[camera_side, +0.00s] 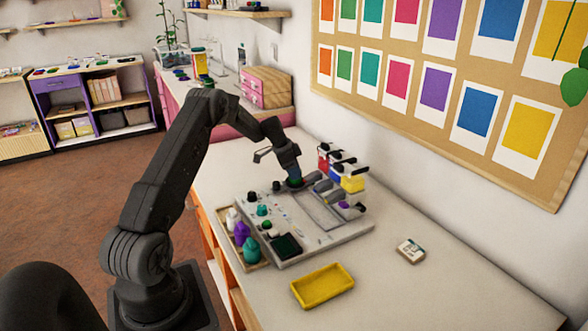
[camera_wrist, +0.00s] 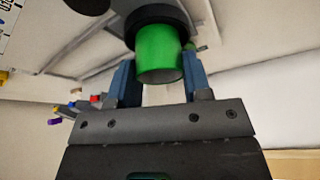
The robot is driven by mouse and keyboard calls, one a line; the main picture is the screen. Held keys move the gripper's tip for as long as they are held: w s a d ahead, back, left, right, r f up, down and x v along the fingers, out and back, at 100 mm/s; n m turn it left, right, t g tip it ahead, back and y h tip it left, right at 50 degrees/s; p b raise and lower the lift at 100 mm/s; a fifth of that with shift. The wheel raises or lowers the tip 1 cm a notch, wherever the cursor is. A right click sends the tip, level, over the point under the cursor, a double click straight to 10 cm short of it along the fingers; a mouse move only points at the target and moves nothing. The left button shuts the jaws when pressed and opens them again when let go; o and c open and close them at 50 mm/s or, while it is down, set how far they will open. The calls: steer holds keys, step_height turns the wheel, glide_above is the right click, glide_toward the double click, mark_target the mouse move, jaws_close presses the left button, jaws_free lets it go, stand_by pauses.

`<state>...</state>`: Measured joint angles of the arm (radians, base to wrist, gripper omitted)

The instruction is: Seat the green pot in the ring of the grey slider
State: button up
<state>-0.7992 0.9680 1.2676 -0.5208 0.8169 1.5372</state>
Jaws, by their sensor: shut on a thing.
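The green pot (camera_wrist: 160,62) is a bright green cylinder between the two blue fingers of my gripper (camera_wrist: 160,85) in the wrist view. A dark round collar (camera_wrist: 160,18) lies against its far end; I cannot tell whether this is the slider's ring or part of the pot. In the side view my gripper (camera_side: 293,181) points down, low over the back of the grey board (camera_side: 255,200), and mostly hides the pot. The grey slider and its ring cannot be told apart clearly there, so I cannot tell whether the pot is seated.
The board carries several knobs, a dark square recess (camera_side: 286,245) and grey cylinders (camera_side: 323,185). A tray with white, purple and teal (camera_side: 251,250) pots stands left. Red, blue and yellow (camera_side: 353,184) containers stand behind. A yellow tray (camera_side: 322,286) lies in front; the table's right is mostly clear.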

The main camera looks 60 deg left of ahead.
steer(key=shift+f, duration=0.3)
stand_by(0.5)
steer(key=o, duration=1.4)
step_height(320, 180, up, 7)
stand_by(0.7)
